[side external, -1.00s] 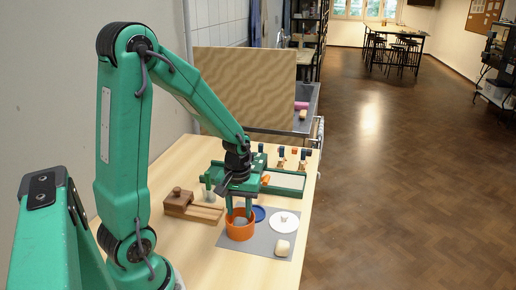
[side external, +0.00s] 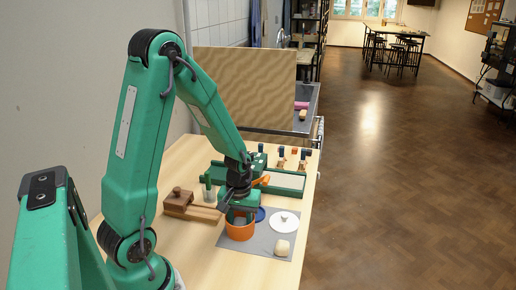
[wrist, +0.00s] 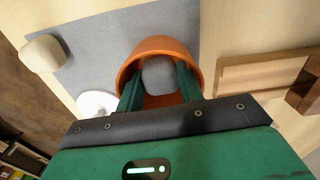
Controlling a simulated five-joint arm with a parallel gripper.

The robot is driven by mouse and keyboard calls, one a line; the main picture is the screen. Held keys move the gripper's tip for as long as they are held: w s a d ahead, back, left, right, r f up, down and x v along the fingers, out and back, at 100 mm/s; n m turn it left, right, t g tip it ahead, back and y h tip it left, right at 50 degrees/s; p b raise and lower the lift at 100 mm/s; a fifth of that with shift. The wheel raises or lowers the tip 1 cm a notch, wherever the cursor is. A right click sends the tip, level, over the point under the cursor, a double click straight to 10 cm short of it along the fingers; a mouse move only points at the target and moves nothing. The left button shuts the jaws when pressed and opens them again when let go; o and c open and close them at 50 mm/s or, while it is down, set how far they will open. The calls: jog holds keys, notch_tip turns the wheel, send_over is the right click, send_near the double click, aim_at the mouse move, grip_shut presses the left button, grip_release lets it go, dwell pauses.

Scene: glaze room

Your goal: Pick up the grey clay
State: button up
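The grey clay (wrist: 158,76) is a rounded lump inside the orange pot (wrist: 152,46). In the side view the orange pot (side external: 240,232) stands on the grey mat, and the clay shows dimly inside it. My gripper (wrist: 160,82) reaches down into the pot with one green finger on each side of the clay. The fingers are apart and very close to the clay; firm contact is not clear. In the side view my gripper (side external: 240,216) is right over the pot, with the fingertips hidden by its rim.
On the grey mat (side external: 262,245) are a white lidded disc (side external: 284,222), a cream lump (side external: 282,248) and a blue dish (side external: 260,214). A brown wooden block (side external: 178,199) stands left. A green-edged tray (side external: 285,181) lies behind.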

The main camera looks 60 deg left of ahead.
jog(key=shift+c, duration=0.5)
jog(key=c, duration=0.5)
jog(key=shift+r, duration=0.2)
jog(key=shift+c, duration=0.2)
jog(key=shift+r, duration=0.8)
jog(key=r, duration=0.2)
jog(key=shift+d+r, duration=0.3)
jog(key=s+d+r, duration=0.2)
jog(key=d+r, duration=0.4)
jog(key=d, duration=0.5)
jog(key=shift+r, duration=0.2)
jog(key=shift+a, duration=0.1)
